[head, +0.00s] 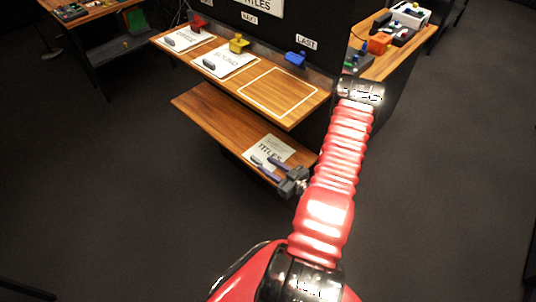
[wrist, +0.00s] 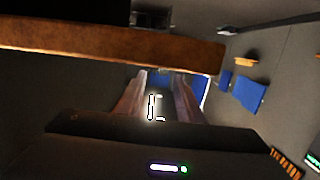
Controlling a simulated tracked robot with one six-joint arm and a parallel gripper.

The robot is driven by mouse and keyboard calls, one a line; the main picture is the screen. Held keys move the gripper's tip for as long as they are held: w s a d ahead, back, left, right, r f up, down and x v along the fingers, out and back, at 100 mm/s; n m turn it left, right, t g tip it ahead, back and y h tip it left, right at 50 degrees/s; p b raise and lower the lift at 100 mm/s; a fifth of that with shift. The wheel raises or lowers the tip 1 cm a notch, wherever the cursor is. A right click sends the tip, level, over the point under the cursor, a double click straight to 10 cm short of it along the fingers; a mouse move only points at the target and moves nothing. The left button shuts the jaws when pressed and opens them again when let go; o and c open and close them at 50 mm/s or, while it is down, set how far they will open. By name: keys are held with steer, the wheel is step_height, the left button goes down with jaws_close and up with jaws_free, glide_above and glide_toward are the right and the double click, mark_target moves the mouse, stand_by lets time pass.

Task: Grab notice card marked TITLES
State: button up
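The notice card marked TITLES (head: 272,150) is white and lies on the lower wooden shelf, near its right end. My gripper (head: 266,162) reaches in from the right over the near part of this card, and its fingers cover some of it. The two fingers stand apart, and nothing can be seen held between them. Whether they touch the card cannot be told. In the wrist view the fingers of my gripper (wrist: 158,82) also show a gap, with a bright patch low between them. The card cannot be clearly made out there.
The upper wooden shelf (head: 295,118) overhangs the card's shelf (head: 215,120). It bears two white cards (head: 185,39) (head: 228,60), coloured clips and an empty white outline (head: 278,92). In the wrist view a wooden edge (wrist: 110,50) runs close above the fingers. The floor in front is clear.

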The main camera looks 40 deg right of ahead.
mark_target(257, 159)
steer(key=shift+w+f, duration=0.1)
steer(key=shift+w, duration=0.55)
steer(key=shift+w+a+f, duration=0.1)
steer(key=shift+w+f, duration=0.1)
steer(key=shift+w, duration=0.65)
steer(key=shift+w+a+f, duration=0.1)
steer(key=shift+w+f, duration=0.05)
steer(key=shift+w, duration=0.7)
steer(key=shift+w+a+f, duration=0.1)
steer(key=shift+w+f, duration=0.1)
steer(key=shift+w, duration=0.65)
steer(key=shift+c, duration=0.2)
jaws_close()
